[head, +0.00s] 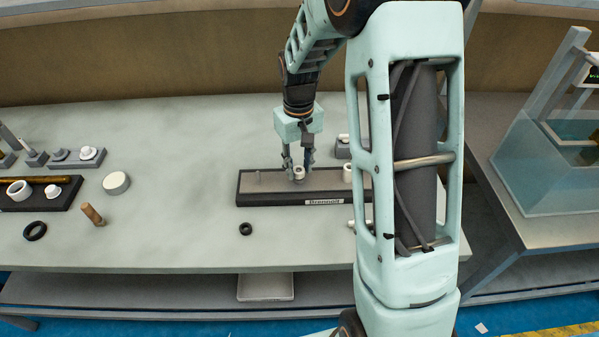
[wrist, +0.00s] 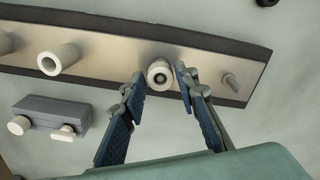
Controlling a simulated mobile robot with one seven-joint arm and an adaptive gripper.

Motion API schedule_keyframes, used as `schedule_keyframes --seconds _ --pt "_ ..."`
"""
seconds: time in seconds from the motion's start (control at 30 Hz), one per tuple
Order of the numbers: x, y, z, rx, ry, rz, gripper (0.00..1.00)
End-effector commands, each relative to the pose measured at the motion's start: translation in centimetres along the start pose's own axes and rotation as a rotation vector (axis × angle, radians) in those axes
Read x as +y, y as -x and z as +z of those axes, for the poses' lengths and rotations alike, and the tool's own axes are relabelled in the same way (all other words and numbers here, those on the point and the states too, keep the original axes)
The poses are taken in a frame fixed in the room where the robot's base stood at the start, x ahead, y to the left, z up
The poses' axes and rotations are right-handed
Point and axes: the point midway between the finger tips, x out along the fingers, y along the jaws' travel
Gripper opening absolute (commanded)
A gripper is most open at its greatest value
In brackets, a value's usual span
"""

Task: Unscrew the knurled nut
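A pale round nut with a dark hole in its middle (wrist: 160,75) sits on the metal-topped fixture bar (wrist: 108,52). It also shows in the head view (head: 299,174); knurling is too small to make out. My gripper (head: 298,168) points down over the bar. In the wrist view my gripper's fingertips (wrist: 160,69) stand apart on either side of the nut, with a slim gap on each side. The gripper looks open and holds nothing. Whether the fingertips are level with the nut I cannot tell.
On the bar, a white hollow cylinder (wrist: 58,59) stands beside the nut and a thin metal stud (wrist: 230,80) on its other side. A grey block with white knobs (wrist: 50,118) lies near the bar. A black ring (head: 245,229) lies in front. A glass tank (head: 545,150) stands right.

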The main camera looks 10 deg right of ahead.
Motion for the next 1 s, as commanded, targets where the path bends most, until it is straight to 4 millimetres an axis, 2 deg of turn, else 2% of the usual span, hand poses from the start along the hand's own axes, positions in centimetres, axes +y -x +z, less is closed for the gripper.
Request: schedule_keyframes --seconds 0.27,0.63,0.9,1.0 --pt "0.0 0.2 0.0 0.000 -0.002 0.000 0.28" --pt "0.0 2.9 0.0 0.001 -0.003 0.000 0.28" --pt "0.0 3.0 0.0 0.000 -0.003 -0.001 0.28" --pt "0.0 3.0 0.0 0.000 -0.003 -0.001 0.37"
